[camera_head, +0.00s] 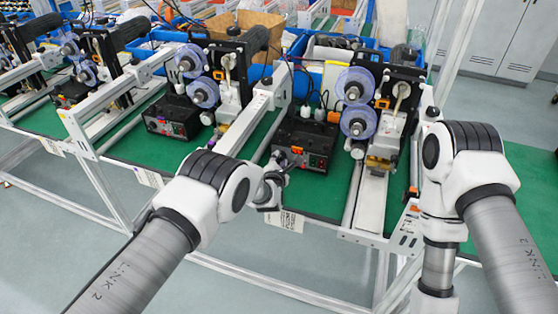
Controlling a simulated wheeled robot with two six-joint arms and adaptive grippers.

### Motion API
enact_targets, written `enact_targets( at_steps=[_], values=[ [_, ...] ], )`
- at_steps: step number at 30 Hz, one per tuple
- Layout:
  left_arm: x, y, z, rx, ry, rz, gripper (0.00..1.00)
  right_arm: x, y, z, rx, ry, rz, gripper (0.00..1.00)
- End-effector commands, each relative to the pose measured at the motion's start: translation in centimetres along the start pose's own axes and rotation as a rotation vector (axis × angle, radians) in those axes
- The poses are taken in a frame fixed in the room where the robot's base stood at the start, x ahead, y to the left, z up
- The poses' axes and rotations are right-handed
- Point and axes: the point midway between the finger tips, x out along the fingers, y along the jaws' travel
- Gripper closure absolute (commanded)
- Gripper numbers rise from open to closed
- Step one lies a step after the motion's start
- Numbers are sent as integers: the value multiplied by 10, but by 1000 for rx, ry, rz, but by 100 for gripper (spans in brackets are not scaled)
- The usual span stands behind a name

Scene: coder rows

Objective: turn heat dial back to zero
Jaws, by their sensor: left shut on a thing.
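The black heat control box (313,135) sits on the green bench in the middle of the camera_head view. Its front panel has orange and red parts on the right side. My left gripper (291,161) is at the left part of this front panel, and its fingers are shut on the heat dial. The dial is covered by the fingers, so its setting cannot be read. My right arm comes in from the right and bends downward beside the bench. Its gripper is not in view.
A coder machine with clear blue reels (358,86) stands just right of the box. A second black box (173,118) and more machines stand to the left. A white frame rail (250,110) runs beside my left wrist. Blue bins (155,50) stand behind.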

Motion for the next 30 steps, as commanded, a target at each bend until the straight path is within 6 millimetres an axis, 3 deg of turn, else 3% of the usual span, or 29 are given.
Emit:
enact_targets(
  at_steps=[18, 30],
  values=[
    [0, 1, -2, -394, -17, -138, 100, -17, 0, 0, 0, 0, 0, 100],
    [0, 0, -3, -475, -22, -167, 100, -19, 0, 0, 0, 0, 0, 100]
  ],
)
